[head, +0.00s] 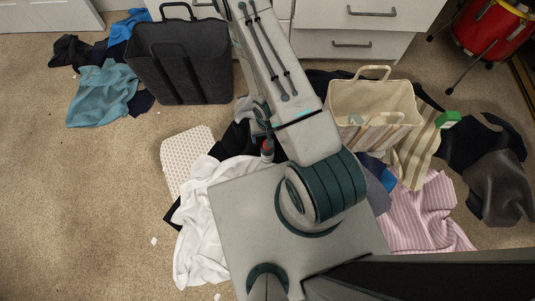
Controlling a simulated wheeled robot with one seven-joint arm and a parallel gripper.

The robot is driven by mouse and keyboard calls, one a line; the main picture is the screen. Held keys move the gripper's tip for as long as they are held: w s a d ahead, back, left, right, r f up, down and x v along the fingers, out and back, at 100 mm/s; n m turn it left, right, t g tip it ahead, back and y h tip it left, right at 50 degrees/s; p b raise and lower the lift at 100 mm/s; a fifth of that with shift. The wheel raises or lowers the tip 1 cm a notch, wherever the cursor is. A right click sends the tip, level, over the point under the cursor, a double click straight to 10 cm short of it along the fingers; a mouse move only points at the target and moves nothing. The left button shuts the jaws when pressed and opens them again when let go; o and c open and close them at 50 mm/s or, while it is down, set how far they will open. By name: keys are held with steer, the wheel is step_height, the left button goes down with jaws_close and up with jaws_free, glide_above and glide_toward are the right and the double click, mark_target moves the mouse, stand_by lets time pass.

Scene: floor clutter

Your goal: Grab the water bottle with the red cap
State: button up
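A small red-topped item (267,146), which looks like the water bottle's cap end, shows just left of my arm's thick link. It is above the white cloth and beside dark cloth. Most of its body is hidden or too small to make out. My arm runs from the bottom middle up past the top edge, and a thin lower part of it comes down close to the red top. My gripper's fingers cannot be made out, so I cannot tell whether they touch the bottle.
A dark grey bag (180,62) stands at upper left beside blue clothes (102,92). A striped cream bag (372,104), a green box (447,120) and pink striped cloth (425,215) lie to the right. White drawers (350,45) and a red drum (490,28) stand behind. Left carpet is mostly clear.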

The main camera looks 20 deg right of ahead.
mark_target(267, 152)
step_height(267, 152, down, 5)
steer(key=shift+f+b, duration=0.2)
steer(key=shift+b, duration=0.6)
step_height(267, 152, down, 5)
steer(key=b, duration=0.2)
steer(key=shift+s+b, duration=0.1)
steer(key=shift+b, duration=0.3)
steer(key=c, duration=1.3)
